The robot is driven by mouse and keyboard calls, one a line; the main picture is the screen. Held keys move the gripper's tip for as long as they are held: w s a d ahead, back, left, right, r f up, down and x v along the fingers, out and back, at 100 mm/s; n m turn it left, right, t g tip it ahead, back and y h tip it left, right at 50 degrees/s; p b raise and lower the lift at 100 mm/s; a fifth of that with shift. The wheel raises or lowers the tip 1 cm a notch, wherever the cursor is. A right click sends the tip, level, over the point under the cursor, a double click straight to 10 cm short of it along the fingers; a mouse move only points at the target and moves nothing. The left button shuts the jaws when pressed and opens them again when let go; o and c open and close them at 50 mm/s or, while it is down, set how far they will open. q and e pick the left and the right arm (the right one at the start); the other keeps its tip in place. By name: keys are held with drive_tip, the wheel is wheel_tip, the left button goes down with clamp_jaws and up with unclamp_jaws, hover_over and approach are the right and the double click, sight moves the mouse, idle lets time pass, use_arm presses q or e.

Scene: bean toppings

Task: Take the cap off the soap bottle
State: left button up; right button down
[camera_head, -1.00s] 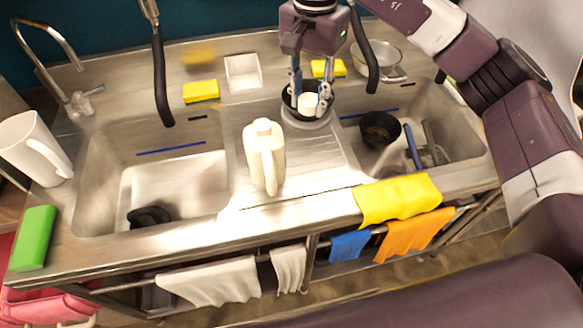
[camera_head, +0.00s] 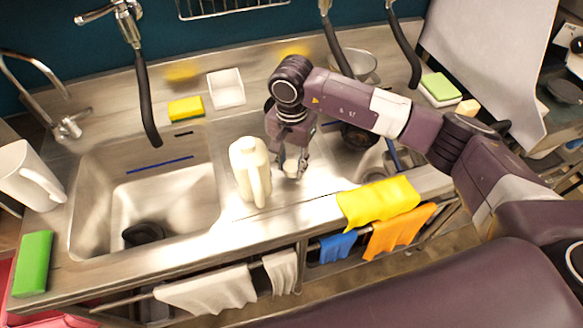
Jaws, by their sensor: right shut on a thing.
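The soap bottle (camera_head: 249,183) is a cream jug with a handle. It stands upright on the steel counter between the two sinks. My right gripper (camera_head: 291,171) is just right of the bottle, pointing down low over the counter. It is shut on a small cream, round thing (camera_head: 291,165) that looks like a cap; the fingers partly hide it. The gripper and the bottle appear apart. The bottle's top is cream too, and I cannot tell whether a cap sits on it. My left gripper is not in view.
The left sink (camera_head: 150,205) holds a dark item. The right sink is partly behind my right arm. A yellow sponge (camera_head: 186,109) and a white tray (camera_head: 226,90) lie behind. A yellow cloth (camera_head: 378,205) drapes over the front edge. A white pitcher (camera_head: 25,180) stands left.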

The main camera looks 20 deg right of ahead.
sight(292, 166)
wheel_tip(292, 166, down, 3)
drive_tip(key=shift+s+r+p, duration=0.1)
drive_tip(key=shift+r+p, duration=0.1)
drive_tip(key=shift+p, duration=0.15)
drive_tip(key=shift+f, duration=0.2)
drive_tip(key=shift+f+b, duration=0.2)
drive_tip(key=shift+b, duration=0.15)
drive_tip(key=c, duration=1.5)
unclamp_jaws()
drive_tip(key=shift+r, duration=0.1)
drive_tip(key=shift+o, duration=0.2)
